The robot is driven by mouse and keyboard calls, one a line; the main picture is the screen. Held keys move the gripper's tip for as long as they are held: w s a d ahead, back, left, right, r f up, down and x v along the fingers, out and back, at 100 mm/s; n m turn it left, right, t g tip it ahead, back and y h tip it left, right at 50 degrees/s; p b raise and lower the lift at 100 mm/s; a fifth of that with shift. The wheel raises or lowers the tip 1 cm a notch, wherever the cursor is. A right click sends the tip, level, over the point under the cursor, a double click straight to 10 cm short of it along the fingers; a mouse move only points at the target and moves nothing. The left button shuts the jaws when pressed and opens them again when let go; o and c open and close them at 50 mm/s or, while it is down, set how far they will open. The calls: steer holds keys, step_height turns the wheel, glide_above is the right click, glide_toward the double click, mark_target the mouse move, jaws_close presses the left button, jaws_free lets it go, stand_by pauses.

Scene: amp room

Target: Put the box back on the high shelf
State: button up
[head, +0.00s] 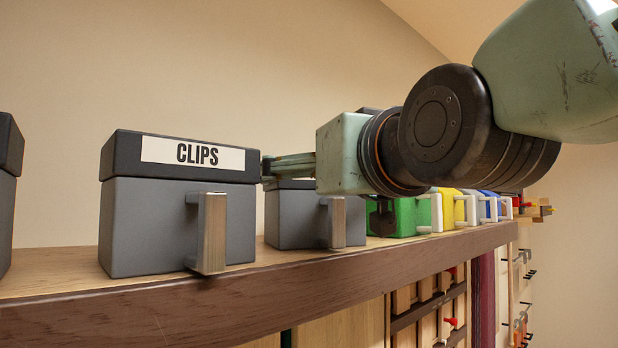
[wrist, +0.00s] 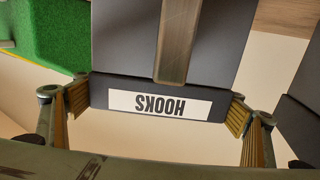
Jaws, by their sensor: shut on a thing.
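The grey HOOKS box (head: 291,223) has a dark lid and a metal handle. In the head view it appears to rest on the high shelf (head: 200,293), between the CLIPS box and a green box. My gripper (head: 283,167) reaches over it and hides most of its lid. In the wrist view the HOOKS box (wrist: 224,40) shows upside down with its white label. My gripper (wrist: 158,110) has one finger against each side of the lid and is shut on it. The back of the box is hidden.
The grey CLIPS box (head: 140,225) stands close on the left, with another dark box (head: 5,200) at the left edge. Green (head: 408,215), yellow (head: 450,208) and blue (head: 488,207) boxes line the shelf rightward. Tool racks (head: 430,312) hang below.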

steer(key=o, duration=1.3)
steer(key=shift+o, duration=0.2)
steer(key=shift+r+p, duration=0.25)
steer(key=shift+p, duration=0.1)
steer(key=shift+s+f, duration=0.1)
steer(key=shift+s, duration=0.15)
steer(key=b+v, duration=0.1)
steer(key=v, duration=1)
steer(key=shift+s+b, duration=0.25)
steer(key=shift+b, duration=0.05)
steer(key=shift+d, duration=0.1)
